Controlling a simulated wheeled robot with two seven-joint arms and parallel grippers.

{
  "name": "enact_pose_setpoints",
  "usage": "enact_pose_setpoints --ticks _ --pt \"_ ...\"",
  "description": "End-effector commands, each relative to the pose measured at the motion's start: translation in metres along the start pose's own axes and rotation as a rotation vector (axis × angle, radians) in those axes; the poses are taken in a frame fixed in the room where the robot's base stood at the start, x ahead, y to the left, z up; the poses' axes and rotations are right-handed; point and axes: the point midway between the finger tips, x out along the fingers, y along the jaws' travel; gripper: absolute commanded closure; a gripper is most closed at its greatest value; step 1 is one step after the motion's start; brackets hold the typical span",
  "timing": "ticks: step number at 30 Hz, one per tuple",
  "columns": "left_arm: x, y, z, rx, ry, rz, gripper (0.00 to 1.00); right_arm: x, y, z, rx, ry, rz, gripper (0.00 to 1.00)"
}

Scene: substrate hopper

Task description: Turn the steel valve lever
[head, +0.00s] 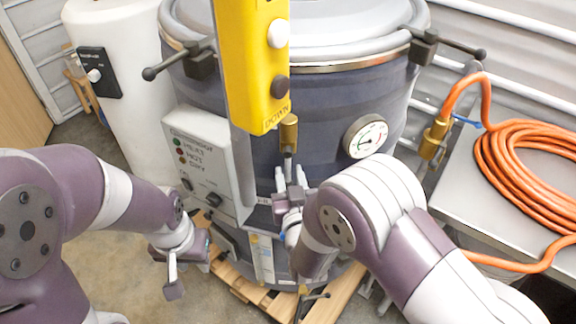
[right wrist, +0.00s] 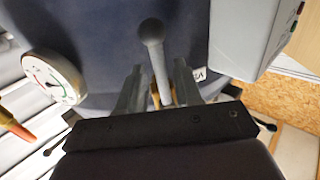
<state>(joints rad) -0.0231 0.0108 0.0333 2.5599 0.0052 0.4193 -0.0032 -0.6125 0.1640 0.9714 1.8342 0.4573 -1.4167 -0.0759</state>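The steel valve lever (right wrist: 157,65) is a grey rod with a ball end, in the right wrist view. It stands between the two fingers of my right gripper (right wrist: 158,88), with a gap visible on each side. In the head view the lever (head: 288,158) hangs below a brass fitting (head: 289,132), and the gripper hides its lower end. My right gripper (head: 290,176) is open there, fingers on either side of the lever. My left gripper (head: 182,268) hangs low at the left, away from the lever; its finger gap is unclear.
A yellow pendant (head: 256,60) hangs close above the lever. Behind is a large dark tank (head: 318,100) with a dial gauge (head: 366,137) and a control box (head: 203,160). An orange hose (head: 530,155) lies coiled on a metal table at the right.

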Motion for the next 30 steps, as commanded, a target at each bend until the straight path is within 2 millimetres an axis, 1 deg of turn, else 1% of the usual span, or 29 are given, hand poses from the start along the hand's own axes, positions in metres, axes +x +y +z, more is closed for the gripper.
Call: enact_pose_setpoints --ticks 1,3,6,14,15,17,18,26,30 --pt "-0.002 0.000 0.000 0.000 0.000 0.000 0.65 0.007 0.000 -0.001 0.001 -0.001 0.001 0.66" --pt "-0.003 0.000 0.000 0.000 0.000 0.000 0.65 0.014 0.000 -0.001 0.001 0.000 0.000 0.66" --pt "-0.004 0.000 0.000 0.000 0.000 0.000 0.65 0.020 0.000 0.000 0.001 -0.001 0.000 0.66" --pt "-0.004 0.000 0.000 0.000 0.000 0.000 0.65 0.022 0.000 0.000 0.001 -0.001 -0.001 0.66" --pt "-0.004 0.000 0.000 0.000 0.000 0.000 0.65 0.021 0.000 0.000 0.001 -0.002 -0.001 0.69" --pt "-0.004 0.000 0.000 0.000 0.000 0.000 0.65 0.021 0.000 0.000 0.001 -0.001 -0.001 0.88" --pt "-0.004 0.000 0.000 0.000 0.000 0.000 0.65 0.021 0.000 0.000 0.001 -0.001 -0.001 1.00" --pt "-0.003 0.000 0.000 0.000 0.000 0.000 0.65 0.024 0.000 0.001 -0.006 -0.003 -0.001 1.00" --pt "0.000 0.000 0.000 0.000 0.000 0.000 0.65 0.035 0.003 0.001 -0.037 -0.008 0.001 1.00"
